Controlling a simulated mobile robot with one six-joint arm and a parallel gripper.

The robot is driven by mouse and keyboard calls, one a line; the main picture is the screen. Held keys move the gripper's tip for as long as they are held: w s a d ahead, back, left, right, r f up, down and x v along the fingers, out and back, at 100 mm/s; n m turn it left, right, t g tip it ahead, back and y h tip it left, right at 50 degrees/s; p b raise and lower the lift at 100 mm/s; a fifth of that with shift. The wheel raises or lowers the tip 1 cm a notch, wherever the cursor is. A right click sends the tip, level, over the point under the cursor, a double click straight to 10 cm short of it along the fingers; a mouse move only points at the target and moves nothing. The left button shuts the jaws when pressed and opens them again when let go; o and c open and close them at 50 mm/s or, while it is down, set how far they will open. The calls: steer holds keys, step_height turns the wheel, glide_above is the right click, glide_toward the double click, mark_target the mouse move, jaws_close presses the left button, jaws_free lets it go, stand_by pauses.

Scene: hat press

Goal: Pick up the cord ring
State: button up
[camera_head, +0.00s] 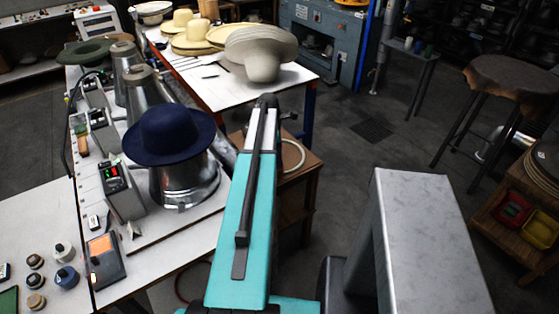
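A pale cord ring (302,155) shows as a thin curved loop at the top of a brown wooden stand (311,166), just right of my teal arm. Its left part is hidden behind the arm. My arm reaches up the middle of the head view, close to the ring in the picture. I cannot make out my gripper or its fingers; the far end of the arm hides what lies beyond it. No hold on the ring is visible.
A workbench (28,219) on the left bears a navy hat (168,134) on a metal press, controllers and spools. A white table (215,90) behind holds several pale hats. A stool (509,77) stands at right. Grey floor (385,155) is open right of the stand.

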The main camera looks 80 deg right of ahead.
steer(key=shift+s+f+p, duration=0.25)
steer(key=shift+f+p, duration=0.4)
steer(key=shift+f, duration=0.65)
steer(key=shift+s+f+p, duration=0.2)
steer(key=shift+f+p, duration=0.45)
steer(key=shift+f, duration=0.6)
jaws_close()
